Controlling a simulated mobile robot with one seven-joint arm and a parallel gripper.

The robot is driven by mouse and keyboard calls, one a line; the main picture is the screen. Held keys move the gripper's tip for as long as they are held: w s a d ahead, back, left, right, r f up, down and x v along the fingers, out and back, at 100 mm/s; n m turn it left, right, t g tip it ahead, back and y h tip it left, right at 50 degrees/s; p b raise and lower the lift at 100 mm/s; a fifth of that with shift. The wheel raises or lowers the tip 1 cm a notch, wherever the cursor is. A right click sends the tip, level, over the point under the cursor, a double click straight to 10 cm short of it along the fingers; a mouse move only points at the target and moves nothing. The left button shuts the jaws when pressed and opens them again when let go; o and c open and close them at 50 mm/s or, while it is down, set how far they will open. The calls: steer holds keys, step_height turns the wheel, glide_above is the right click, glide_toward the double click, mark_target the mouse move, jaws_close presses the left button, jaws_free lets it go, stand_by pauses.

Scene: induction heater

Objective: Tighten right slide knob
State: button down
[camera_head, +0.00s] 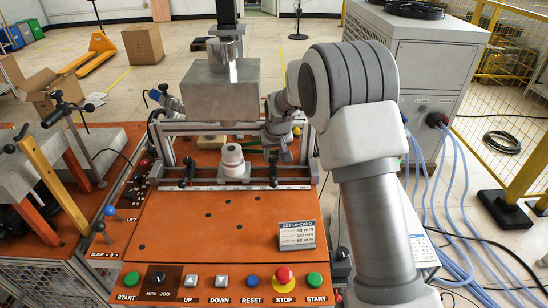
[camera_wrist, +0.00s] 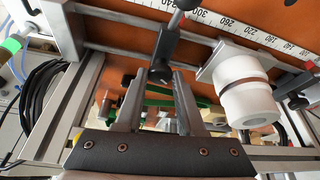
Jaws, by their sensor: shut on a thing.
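The right slide knob (camera_head: 273,172) is a dark upright handle at the right end of the front rail in the head view. In the wrist view the black knob (camera_wrist: 161,68) sits between my fingertips, with a lever rising from it to a round grey end. My gripper (camera_head: 273,153) reaches it from behind, at the rail. In the wrist view my gripper (camera_wrist: 160,76) is shut on the knob's black lower part. My arm and wrist partly hide the fingers in the head view. The matching left knob (camera_head: 187,171) stands at the rail's other end.
A white stepped cylinder (camera_head: 232,160) stands between the knobs, close beside my fingers in the wrist view (camera_wrist: 245,92). A ruler strip (camera_head: 222,187) runs along the rail. A metal block (camera_head: 221,88) hangs above. The orange tabletop (camera_head: 190,240) in front is mostly clear, with a set-up card (camera_head: 297,235).

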mark_target(273, 158)
stand_by(0.4)
steer(key=c, duration=0.5)
jaws_free()
steer(key=shift+r, duration=0.1)
steer(key=shift+s+r, duration=0.1)
steer(key=shift+r, duration=0.15)
steer(key=shift+v, duration=1.25)
steer(key=s, duration=0.4)
steer(key=s+d+b, duration=0.1)
steer(key=s, duration=0.7)
steer(key=shift+d+f+b, duration=0.1)
steer(key=shift+d+b, duration=0.15)
steer(key=shift+b, duration=0.05)
